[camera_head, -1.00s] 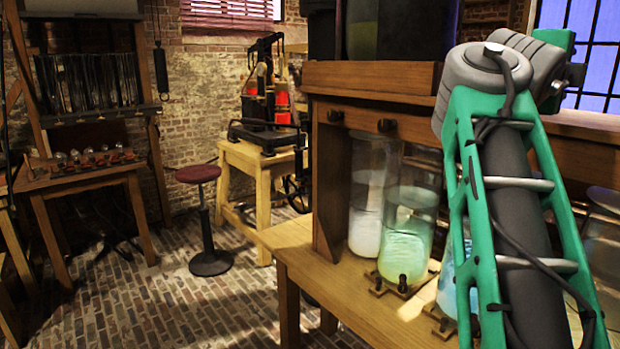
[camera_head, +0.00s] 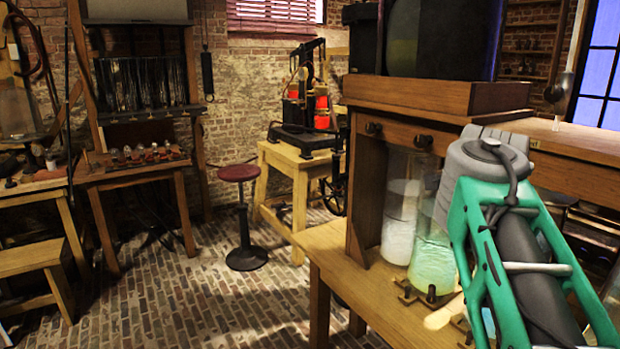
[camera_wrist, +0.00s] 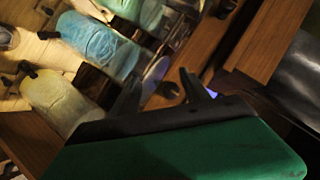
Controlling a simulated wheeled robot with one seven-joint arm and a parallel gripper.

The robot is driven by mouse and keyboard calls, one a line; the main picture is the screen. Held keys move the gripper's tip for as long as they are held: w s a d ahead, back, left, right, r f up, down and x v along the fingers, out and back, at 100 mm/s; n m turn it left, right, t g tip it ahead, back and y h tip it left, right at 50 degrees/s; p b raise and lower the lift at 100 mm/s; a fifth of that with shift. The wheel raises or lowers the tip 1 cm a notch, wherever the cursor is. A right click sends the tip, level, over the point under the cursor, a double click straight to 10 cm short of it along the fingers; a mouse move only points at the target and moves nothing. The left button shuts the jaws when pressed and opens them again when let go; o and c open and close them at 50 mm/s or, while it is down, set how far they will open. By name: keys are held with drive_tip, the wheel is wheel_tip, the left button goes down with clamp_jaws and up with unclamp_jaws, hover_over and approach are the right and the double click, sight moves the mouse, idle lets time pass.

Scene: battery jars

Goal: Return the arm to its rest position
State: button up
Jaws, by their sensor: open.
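My arm, green and grey, fills the lower right of the head view, in front of the wooden cabinet. My gripper (camera_wrist: 168,88) shows in the wrist view with its two dark fingers apart and nothing between them. It is not visible in the head view. In the wrist view the glass battery jars lie beyond the fingers: a blue one (camera_wrist: 95,42) and a pale yellowish one (camera_wrist: 58,100). In the head view a pale jar (camera_head: 400,222) and a greenish jar (camera_head: 432,255) stand upright in the cabinet's open bay, partly hidden by my arm.
The wooden cabinet (camera_head: 440,95) stands on a bench (camera_head: 335,255) close to my arm. A red-topped stool (camera_head: 238,174), a wooden stand with an apparatus (camera_head: 300,160), and a table with a rack (camera_head: 130,175) stand farther left. The brick floor (camera_head: 190,310) between is mostly open.

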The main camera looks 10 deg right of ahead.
drive_tip(key=a+f+n+g+y+p, duration=0.1)
drive_tip(key=a+f+n+y+p, duration=0.25)
drive_tip(key=a+f+n, duration=0.5)
drive_tip(key=s+a+f+n+g+y+p, duration=0.2)
drive_tip(key=s+a+f+n, duration=0.3)
drive_tip(key=s+a+f, duration=0.2)
drive_tip(key=s+a+f+n+g+y+p, duration=0.1)
drive_tip(key=s+a+f+n+g+y, duration=0.2)
drive_tip(key=a+f, duration=0.9)
drive_tip(key=s+f+n, duration=0.1)
drive_tip(key=s+n, duration=0.1)
drive_tip(key=s, duration=0.2)
drive_tip(key=shift+s+g+p, duration=0.3)
drive_tip(key=shift+p, duration=0.1)
